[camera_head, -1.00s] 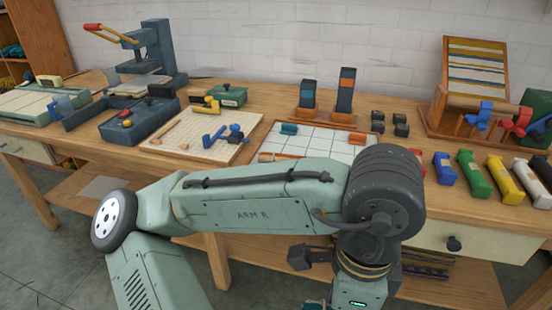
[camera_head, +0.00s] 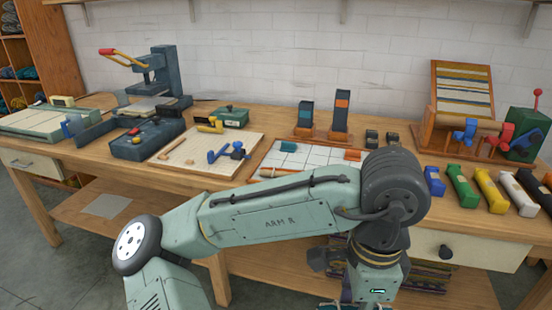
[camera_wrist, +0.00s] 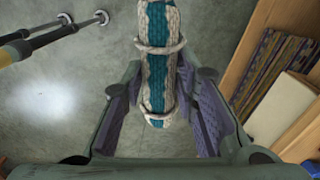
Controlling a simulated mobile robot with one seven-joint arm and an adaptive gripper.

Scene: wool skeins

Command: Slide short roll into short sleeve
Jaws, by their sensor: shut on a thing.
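In the wrist view, a knitted roll (camera_wrist: 157,62) with cream and teal stripes and pale ties sits between the finger pads of my gripper (camera_wrist: 160,88). The gripper is shut on it, above the floor. On the bench stand two dark upright holders in wooden bases: a shorter one with a teal mark (camera_head: 306,113) and a taller one with an orange mark (camera_head: 342,104). The shorter looks like the short sleeve; its opening is not clear.
A white gridded board (camera_head: 310,158) with a teal piece (camera_head: 289,146) and an orange piece (camera_head: 352,155) lies before the holders. Small dark blocks (camera_head: 372,138) are to their right. Several coloured blocks (camera_head: 463,184) line the right front. A shelf with striped textiles shows in the wrist view (camera_wrist: 267,58).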

